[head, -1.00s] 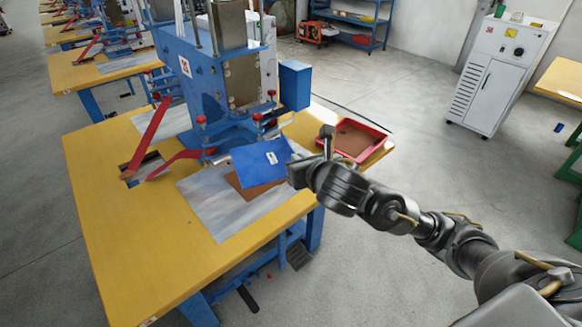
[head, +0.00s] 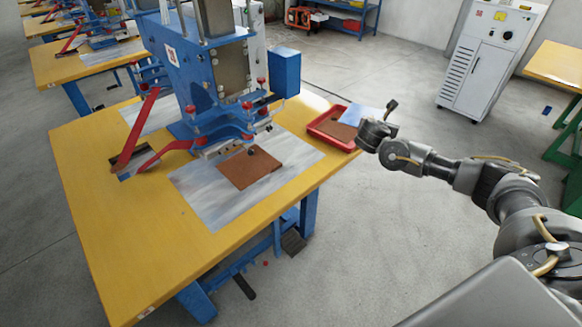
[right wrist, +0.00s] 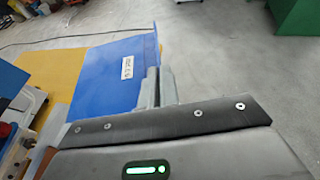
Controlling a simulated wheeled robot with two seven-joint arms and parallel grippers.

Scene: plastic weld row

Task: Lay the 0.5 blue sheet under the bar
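The blue sheet (right wrist: 110,75) carries a white label that I cannot read clearly. My right gripper (right wrist: 152,88) is shut on its edge. In the head view the sheet (head: 364,114) looks pale and tilted, above or just behind the red tray, and my right gripper (head: 370,130) is at the tray's right end. The pressing bar (head: 236,140) is on the blue machine, over the grey plate (head: 205,195). A brown sheet (head: 250,169) lies on this plate, partly below the bar. My left gripper is not in view.
The red tray (head: 318,132) holds brown material and sits at the table's right corner. Red levers (head: 135,130) stick out at the machine's left. The yellow table top (head: 110,220) is clear at the front left. A white cabinet (head: 490,60) stands behind on the right.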

